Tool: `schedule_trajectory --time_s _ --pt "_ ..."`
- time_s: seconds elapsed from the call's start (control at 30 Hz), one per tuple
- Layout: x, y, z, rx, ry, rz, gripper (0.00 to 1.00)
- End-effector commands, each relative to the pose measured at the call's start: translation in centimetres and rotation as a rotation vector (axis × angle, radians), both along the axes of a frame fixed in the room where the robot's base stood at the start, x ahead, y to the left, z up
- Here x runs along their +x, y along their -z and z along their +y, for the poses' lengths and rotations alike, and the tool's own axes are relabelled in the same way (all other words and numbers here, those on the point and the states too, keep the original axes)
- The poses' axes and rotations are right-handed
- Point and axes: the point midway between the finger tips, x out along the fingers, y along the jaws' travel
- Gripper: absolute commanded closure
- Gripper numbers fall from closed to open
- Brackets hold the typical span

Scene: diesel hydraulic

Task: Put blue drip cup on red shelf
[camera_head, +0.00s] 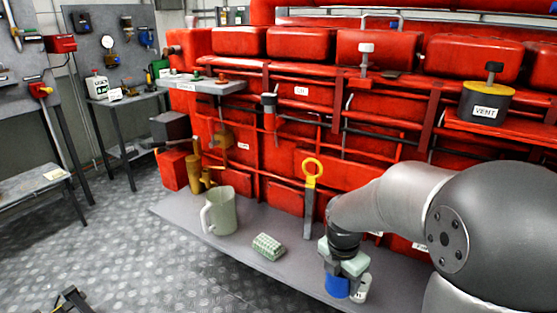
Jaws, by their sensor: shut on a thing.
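My gripper (344,268) is low at the right of the grey ledge, pointing down, with pale green fingers. It is shut on the blue drip cup (337,287), which shows just below the fingers. Whether the cup touches the ledge is hard to tell. A red shelf (520,136) sticks out from the red machine at the upper right, well above and to the right of my gripper. A dark-topped yellow and grey container labelled VENT (485,104) stands on it. Part of the shelf is cut off by the picture's edge.
A white labelled container (361,290) is close beside the blue cup. A pale jug (220,211), a green-white block (268,246) and an upright yellow-ringed handle (311,190) are on or by the grey ledge (190,208). Red pipes and tanks fill the back.

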Motion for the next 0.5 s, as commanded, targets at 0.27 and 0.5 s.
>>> schedule_trajectory --time_s 0.27,0.5 --pt "1.8 1.2 0.7 -0.001 0.618 0.002 0.63" --pt "3.4 2.4 1.2 -0.003 1.280 0.003 0.63"
